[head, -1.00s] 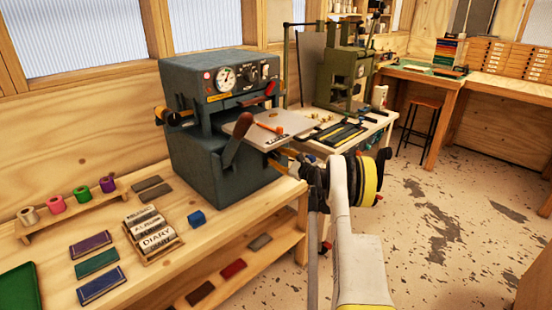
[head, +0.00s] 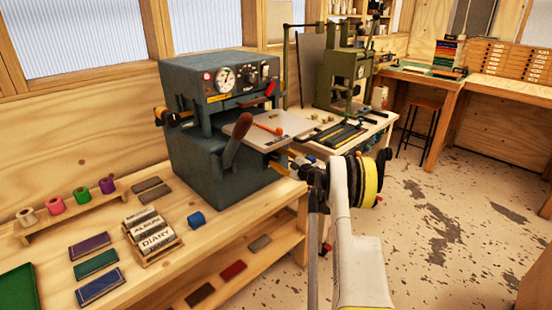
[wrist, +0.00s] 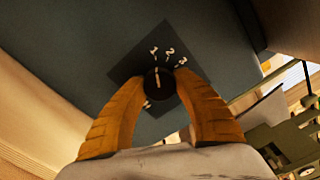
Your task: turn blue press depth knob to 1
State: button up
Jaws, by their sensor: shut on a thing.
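The blue press (head: 225,125) is the dark blue-grey machine on the wooden bench in the head view. Its depth knob (wrist: 160,84) shows in the wrist view as a small round black knob on a dark plate (wrist: 126,72) marked 1, 2 and 3. The knob's white line points up, roughly at the 1. My gripper (wrist: 161,80) has its two orange fingers shut on the knob, one on each side. In the head view my gripper (head: 290,160) is at the press's right side, and the knob is hidden there.
A grey plate (head: 258,133) and a brown-handled lever (head: 237,138) stick out from the press front, close to my arm. A green press (head: 345,85) stands on a table behind. Spools, blocks and a blue piece (head: 197,220) lie on the bench.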

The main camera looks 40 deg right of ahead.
jog(key=o, duration=1.2)
jog(key=shift+c, duration=0.2)
jog(key=s+d, duration=0.1)
jog(key=s, duration=1.1)
